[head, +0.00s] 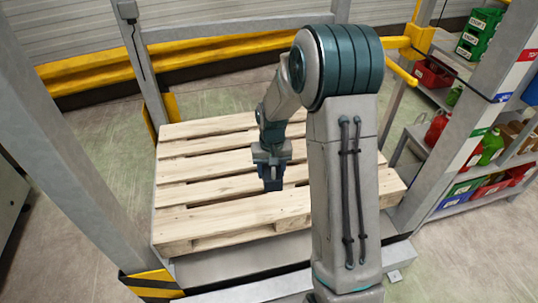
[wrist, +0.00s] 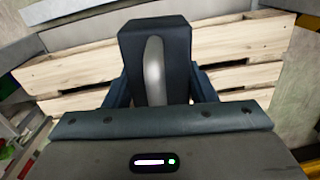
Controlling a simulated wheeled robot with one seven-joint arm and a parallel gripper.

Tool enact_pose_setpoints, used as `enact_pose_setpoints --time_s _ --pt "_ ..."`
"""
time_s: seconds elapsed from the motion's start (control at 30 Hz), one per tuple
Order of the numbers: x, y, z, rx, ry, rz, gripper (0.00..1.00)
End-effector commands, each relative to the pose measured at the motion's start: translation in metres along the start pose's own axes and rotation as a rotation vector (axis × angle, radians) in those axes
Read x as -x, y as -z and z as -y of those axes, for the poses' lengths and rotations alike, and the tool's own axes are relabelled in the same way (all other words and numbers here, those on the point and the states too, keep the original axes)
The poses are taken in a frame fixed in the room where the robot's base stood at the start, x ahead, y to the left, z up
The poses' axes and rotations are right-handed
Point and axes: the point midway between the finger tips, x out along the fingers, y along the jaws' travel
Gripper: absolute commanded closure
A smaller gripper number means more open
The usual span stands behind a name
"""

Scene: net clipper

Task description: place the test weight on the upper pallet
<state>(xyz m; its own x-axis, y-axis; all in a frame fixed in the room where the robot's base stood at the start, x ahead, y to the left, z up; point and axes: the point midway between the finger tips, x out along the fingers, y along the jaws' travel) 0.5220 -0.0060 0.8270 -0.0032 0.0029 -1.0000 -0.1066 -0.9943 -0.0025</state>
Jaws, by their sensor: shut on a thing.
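The test weight (wrist: 178,60) is a dark block with a pale grey bar along its top, seen in the wrist view. My gripper (head: 272,182) is shut on it, with a dark blue finger on each side. The wooden slatted pallet (head: 200,168) lies under my gripper in the head view, and its slats (wrist: 80,70) also show behind the weight in the wrist view. The weight is over the pallet's middle to front part. Its underside is hidden, so I cannot tell whether it touches the slats. My arm hides the pallet's right part in the head view.
The pallet rests on a grey platform (head: 240,262) between grey posts (head: 65,150). A yellow rail (head: 220,52) runs behind. Shelves at right hold green bins (head: 478,35), red bins and jugs (head: 436,128). The visible pallet slats are bare.

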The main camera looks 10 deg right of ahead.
Motion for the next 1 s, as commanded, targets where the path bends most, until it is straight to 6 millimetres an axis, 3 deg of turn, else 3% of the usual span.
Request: enact_pose_setpoints --time_s 0.03,0.4,1.0 --pt "-0.012 0.011 -0.002 -0.037 0.001 -0.007 1.0" --pt "-0.065 0.081 -0.019 -0.376 0.006 -0.002 1.0" --pt "-0.149 0.173 -0.048 -0.891 0.01 -0.001 1.0"
